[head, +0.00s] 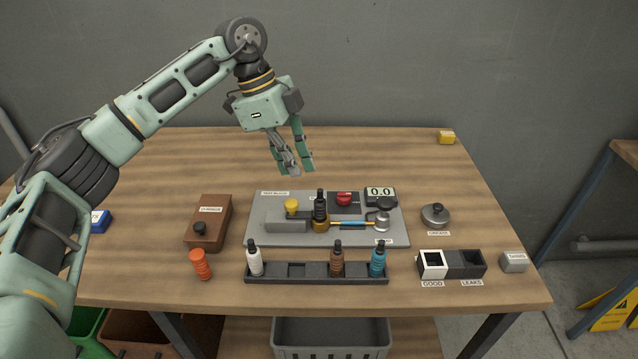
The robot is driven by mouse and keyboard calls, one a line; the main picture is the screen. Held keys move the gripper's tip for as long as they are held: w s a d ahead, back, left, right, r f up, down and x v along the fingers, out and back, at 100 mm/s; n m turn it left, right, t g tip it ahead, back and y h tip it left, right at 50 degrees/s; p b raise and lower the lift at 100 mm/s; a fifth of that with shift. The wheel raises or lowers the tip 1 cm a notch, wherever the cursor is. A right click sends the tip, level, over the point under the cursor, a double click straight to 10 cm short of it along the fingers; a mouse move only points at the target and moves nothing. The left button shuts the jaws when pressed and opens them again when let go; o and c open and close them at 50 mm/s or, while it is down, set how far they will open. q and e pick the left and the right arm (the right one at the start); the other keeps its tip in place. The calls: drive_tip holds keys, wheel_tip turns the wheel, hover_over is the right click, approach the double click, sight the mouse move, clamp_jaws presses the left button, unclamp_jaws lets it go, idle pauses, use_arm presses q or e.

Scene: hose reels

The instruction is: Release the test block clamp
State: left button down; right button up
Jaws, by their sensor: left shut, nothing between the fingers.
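The test block (285,226) is a low grey block on a light grey plate (262,208), mid-table. A yellow knob (292,205) stands on it. A dark bottle-shaped piece with an amber base (320,211) stands upright at the block's right end. A blue-and-yellow rod (352,224) runs from there to a silver round part (382,222) with a dark top. I cannot tell which part is the clamp or its state. My left gripper (299,170) points down behind the plate, above the table, shut and empty, apart from everything. My right gripper is not in view.
The plate also carries a red knob (344,199) and a display (380,194) reading 0.0. In front, a dark rack (298,280) holds white, brown and blue bottles. An orange piece (200,264), a brown box (209,220) and labelled bins (466,263) flank it. The table's back is mostly clear.

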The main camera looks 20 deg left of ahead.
use_arm(q)
drive_tip(key=p+x, duration=0.2)
drive_tip(key=x, duration=0.7)
drive_tip(key=shift+w+d+f, duration=0.2)
drive_tip(key=shift+d+f, duration=0.05)
drive_tip(key=shift+f, duration=0.1)
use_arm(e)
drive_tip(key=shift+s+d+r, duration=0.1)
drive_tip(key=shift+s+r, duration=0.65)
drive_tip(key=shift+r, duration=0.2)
use_arm(q)
drive_tip(key=shift+a, duration=0.1)
drive_tip(key=a, duration=0.1)
drive_tip(key=s+a, duration=0.1)
drive_tip(key=a, duration=0.1)
drive_tip(key=shift+a, duration=0.15)
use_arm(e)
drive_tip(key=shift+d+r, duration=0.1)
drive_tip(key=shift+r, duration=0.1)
